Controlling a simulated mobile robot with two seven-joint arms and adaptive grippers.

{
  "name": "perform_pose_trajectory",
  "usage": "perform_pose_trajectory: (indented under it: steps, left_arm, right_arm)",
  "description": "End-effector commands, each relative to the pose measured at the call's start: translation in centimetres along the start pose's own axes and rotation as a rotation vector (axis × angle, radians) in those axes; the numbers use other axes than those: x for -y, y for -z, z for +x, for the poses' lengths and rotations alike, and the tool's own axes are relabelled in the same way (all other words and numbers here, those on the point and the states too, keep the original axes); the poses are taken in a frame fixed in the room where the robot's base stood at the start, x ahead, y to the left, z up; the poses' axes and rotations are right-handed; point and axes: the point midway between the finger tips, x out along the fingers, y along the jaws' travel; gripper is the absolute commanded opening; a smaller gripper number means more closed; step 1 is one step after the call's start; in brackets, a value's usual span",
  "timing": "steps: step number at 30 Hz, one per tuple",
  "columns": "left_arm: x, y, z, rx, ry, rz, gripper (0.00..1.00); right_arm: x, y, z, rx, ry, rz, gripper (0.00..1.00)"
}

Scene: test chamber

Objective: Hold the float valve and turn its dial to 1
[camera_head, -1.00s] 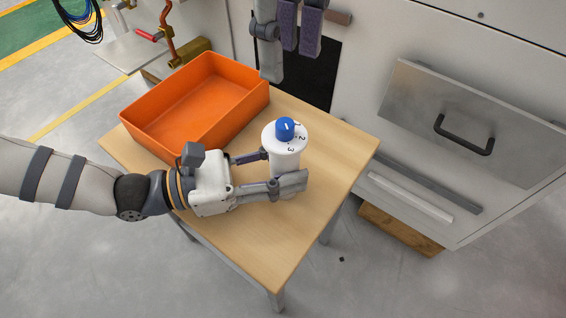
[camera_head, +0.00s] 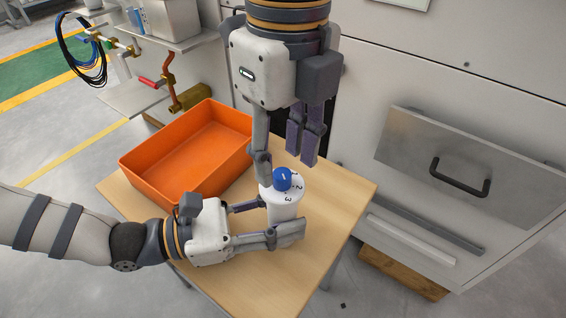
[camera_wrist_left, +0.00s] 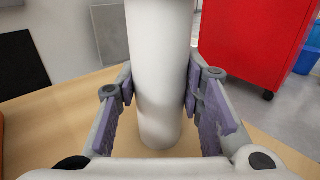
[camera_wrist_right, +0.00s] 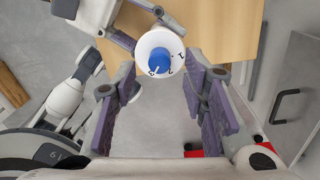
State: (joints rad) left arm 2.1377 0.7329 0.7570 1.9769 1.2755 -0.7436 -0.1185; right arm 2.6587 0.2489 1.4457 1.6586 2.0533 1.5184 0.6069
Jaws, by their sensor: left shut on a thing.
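The float valve (camera_head: 284,212) is a white upright cylinder near the middle of the wooden table. A blue dial (camera_head: 282,179) with a white mark tops it, with the numbers 1, 2 and 3 around it. My left gripper (camera_head: 270,222) is shut around the valve's body. The left wrist view shows the white body (camera_wrist_left: 159,75) between the pads. My right gripper (camera_head: 283,152) is open, pointing down just above the dial. In the right wrist view, the dial (camera_wrist_right: 161,60) shows beyond the spread fingers, apparently untouched.
An orange bin (camera_head: 190,153) stands on the wooden table (camera_head: 325,205), left of the valve. The grey cabinet with a drawer (camera_head: 460,180) stands behind and to the right. The table's right part is clear.

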Motion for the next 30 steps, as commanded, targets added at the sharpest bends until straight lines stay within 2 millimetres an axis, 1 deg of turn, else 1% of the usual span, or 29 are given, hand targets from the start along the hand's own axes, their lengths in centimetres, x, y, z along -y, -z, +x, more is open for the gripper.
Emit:
perform_pose_trajectory:
  steps: [1, 3, 5, 13, 14, 15, 17, 18, 19, 30]
  left_arm:
    - [0.0, 0.0, 0.0, 0.0, 0.0, 0.0, 0.02]
    - [0.0, 0.0, 0.0, 0.0, 0.0, 0.0, 0.02]
    - [0.0, 0.0, 0.0, 0.0, 0.0, 0.0, 0.02]
    - [0.0, 0.0, 0.0, 0.0, 0.0, 0.0, 0.02]
    - [0.0, 0.0, 0.0, 0.0, 0.0, 0.0, 0.02]
    - [0.0, 0.0, 0.0, 0.0, 0.0, 0.0, 0.02]
    - [0.0, 0.0, 0.0, 0.0, 0.0, 0.0, 0.02]
    - [0.0, 0.0, 0.0, 0.0, 0.0, 0.0, 0.02]
    - [0.0, 0.0, 0.0, 0.0, 0.0, 0.0, 0.02]
    - [0.0, 0.0, 0.0, 0.0, 0.0, 0.001, 0.02]
  right_arm:
    - [0.0, 0.0, 0.8, -0.001, 0.0, -0.001, 0.4]
    - [0.0, 0.0, 1.7, -0.001, 0.0, -0.001, 0.4]
    - [0.0, 0.0, 2.2, 0.0, 0.0, -0.001, 0.4]
    - [0.0, 0.0, 2.5, 0.002, 0.001, -0.001, 0.4]
    - [0.0, 0.0, 2.5, 0.002, 0.001, -0.001, 0.37]
    - [0.0, 0.0, 2.5, 0.002, 0.001, -0.001, 0.28]
    - [0.0, 0.0, 2.5, 0.002, 0.001, -0.001, 0.15]
    - [0.0, 0.0, 2.5, 0.001, 0.001, -0.001, 0.06]
    - [0.0, 0.0, 2.5, 0.001, 0.001, -0.001, 0.0]
    - [0.1, 0.0, 2.5, 0.0, 0.002, -0.036, 0.0]
